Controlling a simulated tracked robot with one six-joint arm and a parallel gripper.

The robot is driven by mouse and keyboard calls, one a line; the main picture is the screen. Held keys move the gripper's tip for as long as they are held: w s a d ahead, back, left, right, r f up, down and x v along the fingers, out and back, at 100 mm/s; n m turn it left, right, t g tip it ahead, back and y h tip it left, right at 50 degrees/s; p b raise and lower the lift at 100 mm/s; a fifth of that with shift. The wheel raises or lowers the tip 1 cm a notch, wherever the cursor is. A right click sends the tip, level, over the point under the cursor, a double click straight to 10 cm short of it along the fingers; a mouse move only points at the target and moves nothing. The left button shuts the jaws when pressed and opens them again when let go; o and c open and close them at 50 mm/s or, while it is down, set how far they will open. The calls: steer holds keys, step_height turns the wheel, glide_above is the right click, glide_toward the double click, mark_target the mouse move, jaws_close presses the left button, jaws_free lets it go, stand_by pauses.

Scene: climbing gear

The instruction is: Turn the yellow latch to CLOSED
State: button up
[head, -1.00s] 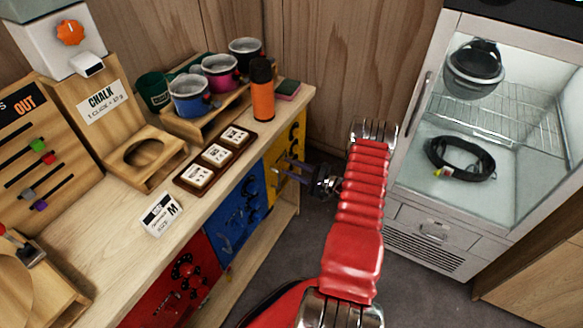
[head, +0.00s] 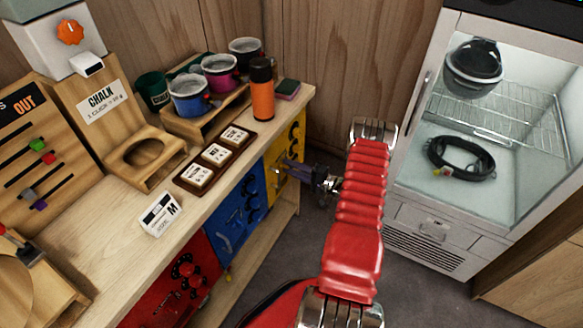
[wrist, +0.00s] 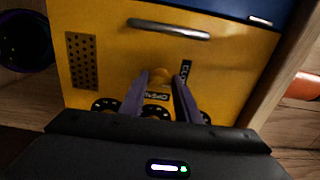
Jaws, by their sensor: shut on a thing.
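The yellow latch (wrist: 160,73) is a small knob on the yellow door panel, between my gripper's fingertips in the wrist view. My gripper (wrist: 163,78) has purple fingers and is shut on the latch. An OPEN label (wrist: 157,97) shows below it, and a partly hidden label beginning "CLO" (wrist: 186,70) stands to the right of the fingers. In the head view my gripper (head: 286,166) reaches the yellow door (head: 276,183) at the bench's far end. The latch's exact angle is hard to tell, as the fingers cover part of it.
The yellow door has a metal handle (wrist: 169,29), a perforated patch (wrist: 82,60) and dark round dials partly behind the fingers. A blue door (head: 237,210) and a red door (head: 172,285) adjoin it. A glass-front cabinet (head: 405,215) stands right, with open floor between.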

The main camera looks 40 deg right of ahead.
steer(key=shift+a+f, duration=0.15)
steer(key=shift+f, duration=0.05)
steer(key=o, duration=1)
steer(key=shift+r, duration=0.1)
steer(key=shift+o, duration=0.2)
steer(key=shift+s, duration=0.1)
steer(key=v, duration=1.3)
steer(key=shift+s, duration=0.3)
